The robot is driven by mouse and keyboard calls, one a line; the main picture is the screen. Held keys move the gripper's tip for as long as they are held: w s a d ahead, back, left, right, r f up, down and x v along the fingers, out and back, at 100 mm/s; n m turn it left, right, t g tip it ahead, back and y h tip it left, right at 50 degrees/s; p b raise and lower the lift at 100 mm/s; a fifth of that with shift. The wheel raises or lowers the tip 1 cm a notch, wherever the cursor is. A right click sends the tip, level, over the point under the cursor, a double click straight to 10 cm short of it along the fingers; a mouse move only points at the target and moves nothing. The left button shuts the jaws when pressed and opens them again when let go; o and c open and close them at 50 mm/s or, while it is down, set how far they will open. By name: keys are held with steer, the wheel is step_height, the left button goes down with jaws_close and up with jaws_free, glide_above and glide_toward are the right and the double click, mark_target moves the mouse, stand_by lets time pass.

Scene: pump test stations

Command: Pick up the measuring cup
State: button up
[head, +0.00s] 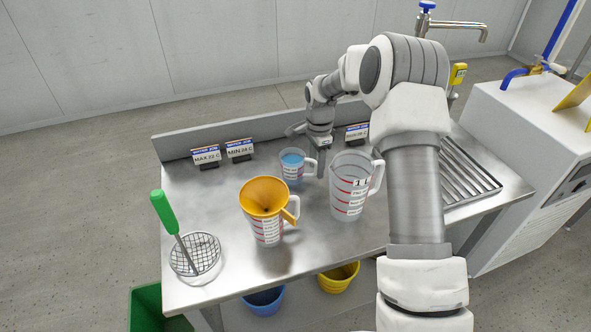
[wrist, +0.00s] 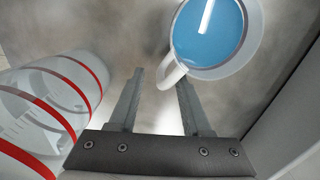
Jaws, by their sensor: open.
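A small clear measuring cup (head: 291,169) with blue liquid stands upright on the steel table, its handle facing right. My gripper (head: 320,172) is just right of this cup, pointing down at its handle. In the wrist view the cup (wrist: 210,35) shows from above, with its white handle reaching between the tips of my open gripper (wrist: 160,80). The right finger is close to the handle; I cannot tell whether they touch. A larger clear 1 L measuring cup (head: 349,195) stands to the right, and its red-banded side (wrist: 45,105) fills the left of the wrist view.
Another measuring cup (head: 268,232) holds an orange funnel (head: 265,195). A wire basket (head: 196,258) with a green handle stands at the front left. Small signs (head: 206,157) line the back edge. Blue (head: 264,300) and yellow (head: 338,277) buckets are below. A ribbed drain (head: 470,175) lies right.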

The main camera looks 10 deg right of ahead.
step_height(320, 180, down, 3)
steer(key=shift+w, duration=0.1)
jaws_close()
steer(key=shift+r, duration=0.1)
stand_by(1.3)
